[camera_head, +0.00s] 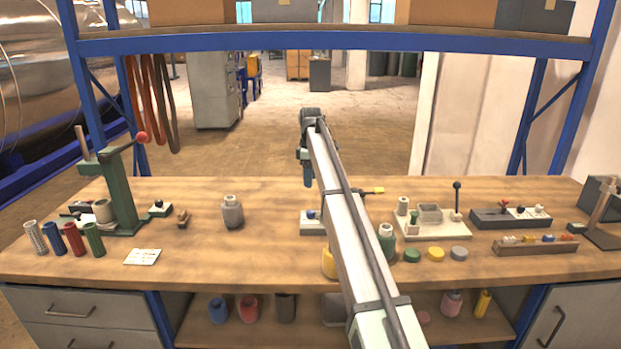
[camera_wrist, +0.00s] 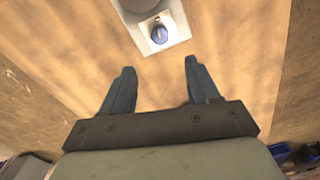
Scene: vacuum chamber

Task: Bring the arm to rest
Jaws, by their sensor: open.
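My arm reaches from the bottom of the head view over the workbench (camera_head: 270,255). My gripper (camera_head: 308,180) hangs from its far end above the back part of the bench. In the wrist view my gripper (camera_wrist: 157,80) points at the wooden top with its two blue-grey fingers apart and nothing between them. A light block with a dark blue knob (camera_wrist: 160,36) lies beyond the fingertips, apart from them. In the head view my arm partly covers this block (camera_head: 311,224).
A green press (camera_head: 118,190) stands at the left with several coloured cylinders before it. A grey bottle (camera_head: 232,212) stands left of my arm. A white fixture plate (camera_head: 433,229) and a rack (camera_head: 535,247) are at the right. A blue shelf beam (camera_head: 330,42) spans above.

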